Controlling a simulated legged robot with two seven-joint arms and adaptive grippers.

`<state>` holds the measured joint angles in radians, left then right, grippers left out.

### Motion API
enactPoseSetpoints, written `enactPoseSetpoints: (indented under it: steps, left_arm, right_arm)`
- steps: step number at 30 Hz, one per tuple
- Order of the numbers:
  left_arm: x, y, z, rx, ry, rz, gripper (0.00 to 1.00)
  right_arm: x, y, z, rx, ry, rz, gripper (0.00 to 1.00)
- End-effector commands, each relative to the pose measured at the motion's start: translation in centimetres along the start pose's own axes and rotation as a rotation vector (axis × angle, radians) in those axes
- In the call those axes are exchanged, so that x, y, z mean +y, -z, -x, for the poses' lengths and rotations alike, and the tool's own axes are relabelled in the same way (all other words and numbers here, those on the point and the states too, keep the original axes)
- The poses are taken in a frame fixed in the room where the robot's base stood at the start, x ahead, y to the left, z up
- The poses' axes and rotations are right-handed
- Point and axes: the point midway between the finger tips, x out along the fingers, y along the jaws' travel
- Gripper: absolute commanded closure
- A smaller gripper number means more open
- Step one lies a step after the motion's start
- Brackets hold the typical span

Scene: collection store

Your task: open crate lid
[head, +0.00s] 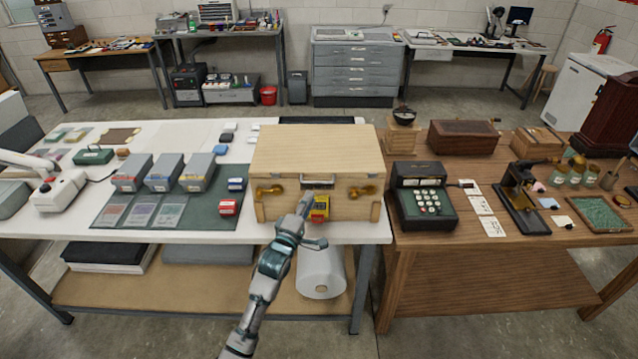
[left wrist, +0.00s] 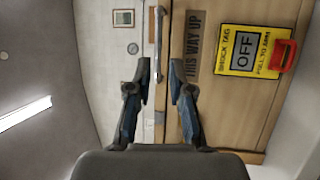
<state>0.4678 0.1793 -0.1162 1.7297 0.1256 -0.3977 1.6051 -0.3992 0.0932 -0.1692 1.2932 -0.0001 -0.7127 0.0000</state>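The wooden crate (head: 318,150) stands on the white table at its right end, and its lid looks shut. Brass latches sit on its front at the left (head: 270,191) and right (head: 362,191). A pale bar handle (head: 318,182) is between them, also in the left wrist view (left wrist: 158,40). A yellow shock tag (head: 319,208) reading OFF, with a red tab, is on the front; it shows in the left wrist view (left wrist: 252,50). My left gripper (head: 306,200) is open just before the crate front, its fingers (left wrist: 160,75) either side of the handle's line, with nothing visibly gripped. My right gripper is out of view.
Left of the crate, a dark green mat (head: 213,210) holds grey boxes and sleeves. A green-keyed cash register (head: 424,197) stands close on the right, on the brown wooden table (head: 450,240).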

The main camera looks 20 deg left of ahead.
Motion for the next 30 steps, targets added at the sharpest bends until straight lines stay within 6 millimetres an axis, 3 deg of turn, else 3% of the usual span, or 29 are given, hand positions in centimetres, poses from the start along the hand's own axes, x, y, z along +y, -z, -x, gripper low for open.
enactPoseSetpoints:
  steps: [6,12,23,27,30]
  left_arm:
    - [0.1,0.0,-4.8,0.001,0.000,-0.002,0.80]
    - [0.0,0.0,-7.3,0.000,0.001,0.000,0.80]
    - [0.0,0.0,-7.9,0.000,0.000,0.000,0.80]
    - [0.0,0.0,-7.9,0.000,0.000,0.000,1.00]
    - [-0.1,0.0,-7.9,0.000,0.001,0.000,1.00]
  right_arm:
    - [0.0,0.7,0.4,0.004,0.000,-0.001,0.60]
    - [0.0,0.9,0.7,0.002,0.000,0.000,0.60]
    - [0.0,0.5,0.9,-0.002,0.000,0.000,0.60]
    - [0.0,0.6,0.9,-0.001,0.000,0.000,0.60]
    - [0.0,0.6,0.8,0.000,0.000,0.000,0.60]
